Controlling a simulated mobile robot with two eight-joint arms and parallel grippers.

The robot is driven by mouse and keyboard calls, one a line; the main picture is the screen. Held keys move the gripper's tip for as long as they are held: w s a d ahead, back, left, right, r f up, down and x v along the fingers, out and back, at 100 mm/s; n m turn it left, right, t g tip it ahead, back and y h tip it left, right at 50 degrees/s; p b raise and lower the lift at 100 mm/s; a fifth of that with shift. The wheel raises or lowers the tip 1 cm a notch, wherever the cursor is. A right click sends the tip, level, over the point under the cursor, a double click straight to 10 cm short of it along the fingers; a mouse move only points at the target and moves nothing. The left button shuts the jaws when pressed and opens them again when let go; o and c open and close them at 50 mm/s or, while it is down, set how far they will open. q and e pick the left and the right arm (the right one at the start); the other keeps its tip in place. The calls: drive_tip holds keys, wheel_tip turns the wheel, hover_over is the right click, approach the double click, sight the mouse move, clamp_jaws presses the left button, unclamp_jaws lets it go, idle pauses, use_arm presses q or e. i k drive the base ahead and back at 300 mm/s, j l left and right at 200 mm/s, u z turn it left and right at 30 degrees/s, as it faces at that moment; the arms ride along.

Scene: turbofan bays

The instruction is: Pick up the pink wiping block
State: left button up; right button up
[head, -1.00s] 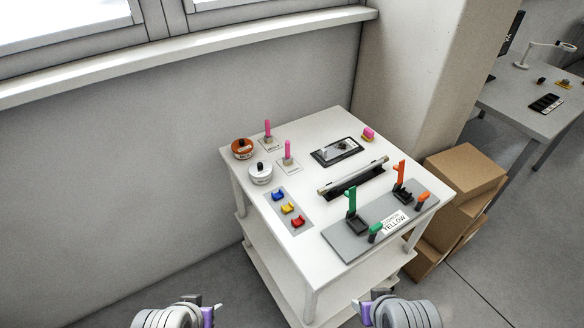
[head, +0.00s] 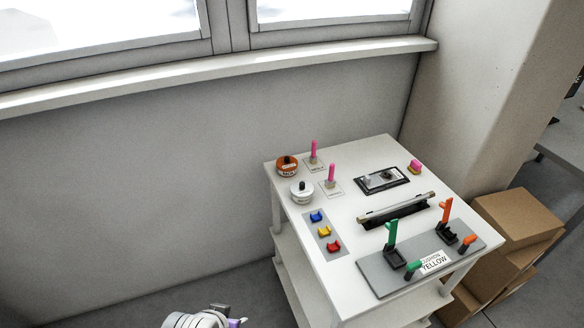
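The pink wiping block (head: 415,165) is a small pink piece with a yellowish underside. It sits at the far right corner of the white cart's top (head: 350,228). My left gripper (head: 236,316) shows only in part at the bottom edge, well in front of the cart and far from the block. Whether its fingers are open or shut cannot be made out. My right gripper is out of view.
A black-framed tray (head: 382,180) lies beside the block, with a long grey bar (head: 397,208) nearer. A grey board (head: 375,275) holds green and orange handles. Two round pots, pink pegs and coloured clips stand left. Cardboard boxes (head: 515,220) and a pillar stand right.

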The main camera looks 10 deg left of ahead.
sight(415, 167)
drive_tip(key=l+u, duration=0.5)
drive_tip(key=l, duration=0.25)
drive_tip(key=l+u, duration=0.5)
drive_tip(key=l, duration=0.25)
